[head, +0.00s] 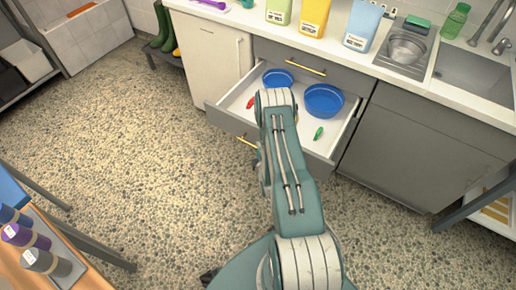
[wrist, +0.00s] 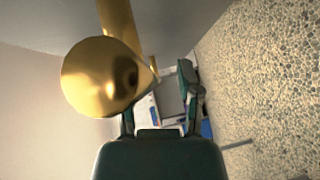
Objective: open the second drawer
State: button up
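The second drawer (head: 222,119), below a shut top drawer (head: 335,77), stands pulled out in the head view. Its white inside shows, and part of its front is hidden by my arm. Its brass handle (head: 247,141) shows just left of my arm. In the wrist view a brass handle (wrist: 103,78) is large and very close to the camera, covering part of the left finger. My gripper (wrist: 160,100) has its fingers apart; I cannot tell whether the handle lies between them. In the head view the gripper is mostly hidden behind the arm.
Two blue bowls (head: 323,100), a red item (head: 251,102) and a green item (head: 318,133) lie in the drawer. A cream cabinet (head: 212,60) is on the left, a grey cabinet (head: 415,150) on the right. The speckled floor (head: 150,150) at left is clear.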

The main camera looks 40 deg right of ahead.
jog(key=shift+w+d+r, duration=0.1)
jog(key=shift+r, duration=0.05)
jog(key=v, duration=1.2)
jog(key=shift+f, duration=0.2)
